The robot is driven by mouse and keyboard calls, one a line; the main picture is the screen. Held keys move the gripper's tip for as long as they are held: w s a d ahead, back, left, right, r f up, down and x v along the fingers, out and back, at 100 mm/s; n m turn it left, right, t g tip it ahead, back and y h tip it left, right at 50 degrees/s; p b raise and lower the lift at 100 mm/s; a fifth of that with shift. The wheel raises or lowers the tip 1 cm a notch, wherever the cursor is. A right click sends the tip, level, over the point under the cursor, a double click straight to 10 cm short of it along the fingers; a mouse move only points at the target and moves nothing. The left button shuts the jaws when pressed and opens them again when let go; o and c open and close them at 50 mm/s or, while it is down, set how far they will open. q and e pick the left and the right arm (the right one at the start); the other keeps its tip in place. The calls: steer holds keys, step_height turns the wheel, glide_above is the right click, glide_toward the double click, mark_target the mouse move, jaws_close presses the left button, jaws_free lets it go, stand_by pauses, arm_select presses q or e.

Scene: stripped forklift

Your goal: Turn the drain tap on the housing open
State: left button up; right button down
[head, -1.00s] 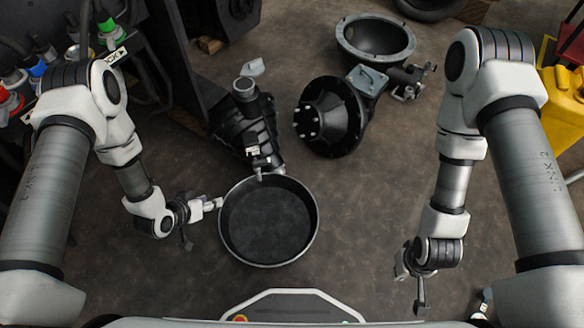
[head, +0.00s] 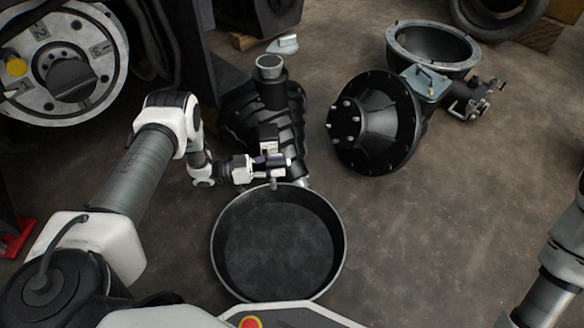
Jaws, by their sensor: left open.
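The black ribbed housing (head: 272,100) stands on the floor near the middle of the head view, with a grey-rimmed neck (head: 268,64) on top. My left gripper (head: 282,165) is at the housing's lower front end, just above the far rim of the pan. It is open, and its fingers point right. The drain tap is mostly hidden behind or between the fingers. I cannot tell whether the fingers touch it or which way its handle stands. My right gripper is out of view; only part of that arm shows at the lower right.
A round black pan (head: 278,245) lies on the floor in front of the housing. A black bolted cone-shaped casing (head: 372,125) and an open bowl-shaped casing (head: 432,45) lie to the right. A large wheel hub (head: 62,62) is at upper left.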

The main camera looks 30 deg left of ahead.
mark_target(289, 166)
arm_select(q)
steer(key=x, duration=0.1)
steer(key=b+x, duration=0.1)
steer(key=x, duration=0.1)
steer(key=shift+f, duration=0.2)
steer(key=shift+w+d+r, duration=0.15)
steer(key=shift+w+d, duration=0.05)
steer(key=shift+d, duration=0.1)
jaws_close()
steer(key=shift+s+d+m+g+h+b, duration=0.15)
steer(key=shift+s+m+g+h+b, duration=0.15)
steer(key=shift+m+g+h, duration=0.35)
steer(key=shift+g, duration=0.45)
jaws_free()
